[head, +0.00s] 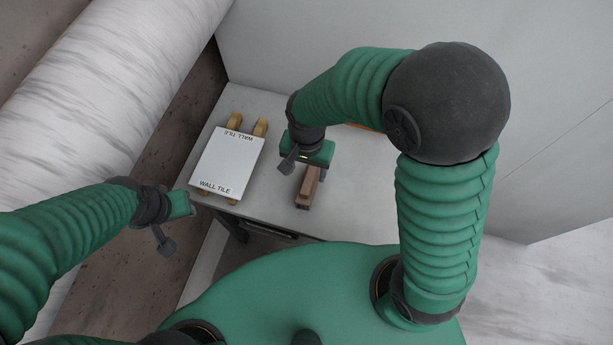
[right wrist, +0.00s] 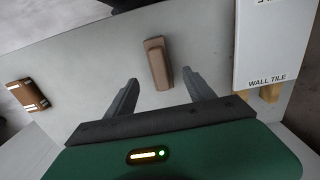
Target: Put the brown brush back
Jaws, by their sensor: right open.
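The brown brush (head: 308,187) lies on the grey slab table near its front edge, and in the right wrist view it (right wrist: 157,63) shows as a long brown block with a raised grip. My right gripper (right wrist: 160,79) is open. In that view the brush lies between and just beyond its fingertips, with nothing visibly gripped. In the head view my right gripper (head: 308,160) is over the far end of the brush, its fingers mostly hidden by its green body. My left gripper (head: 185,204) is left of the table; its jaws are too small to read.
A white board marked WALL TILE (head: 227,161) rests on wooden strips (head: 234,120) left of the brush. A brown object with pale stripes (right wrist: 27,94) lies on the table, partly hidden by my right arm in the head view. A wall stands behind.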

